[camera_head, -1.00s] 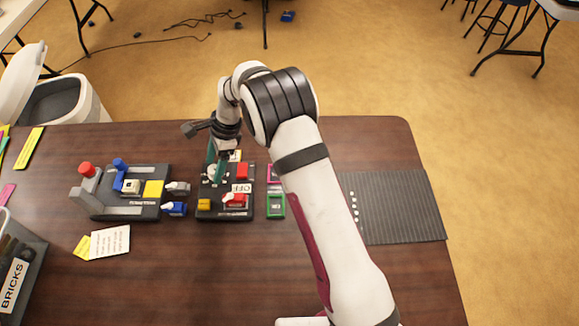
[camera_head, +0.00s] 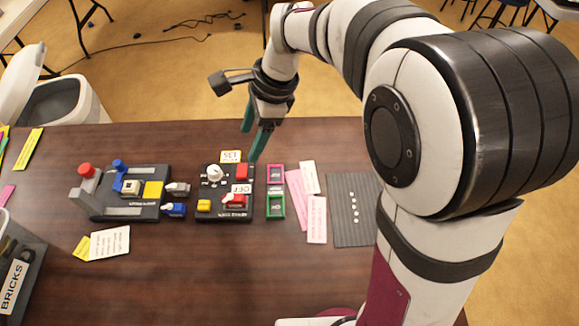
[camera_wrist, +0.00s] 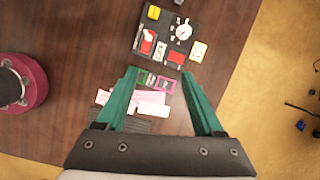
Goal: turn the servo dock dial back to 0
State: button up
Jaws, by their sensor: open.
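The servo dock (camera_head: 225,213) is a dark panel near the middle of the table. Its white round dial (camera_head: 215,174) sits at the upper left of the panel, with pale marks around it; the pointer's reading is too small to tell. In the wrist view the dial (camera_wrist: 184,32) shows beyond the fingertips, uncovered. My gripper (camera_head: 252,142) has teal fingers. It is raised above the table behind and to the right of the dial, apart from it. In the wrist view my gripper (camera_wrist: 160,78) is open with nothing between its fingers.
The dock also bears a red block (camera_head: 242,171), a red switch (camera_head: 236,200) and a yellow button (camera_head: 204,204). A second dock (camera_head: 120,207) stands to the left. Pink and green frames (camera_head: 276,206), paper slips (camera_head: 316,220) and a ribbed mat (camera_head: 350,232) lie to the right.

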jog(key=s+d+r+n+h, duration=0.1)
jog(key=s+d+n, duration=0.3)
jog(key=s, duration=0.5)
jog(key=d+r, duration=0.1)
jog(key=d, duration=0.1)
jog(key=shift+s+d+r, duration=0.2)
jog(key=shift+s+d, duration=0.05)
jog(key=shift+d, duration=0.05)
jog(key=n+h, duration=0.3)
jog(key=n, duration=0.3)
send_over(213, 169)
notch_tip(213, 169, down, 5)
jog(key=shift+n, duration=0.3)
notch_tip(213, 169, down, 15)
jog(key=shift+r, duration=0.1)
jog(key=shift+f, duration=0.6)
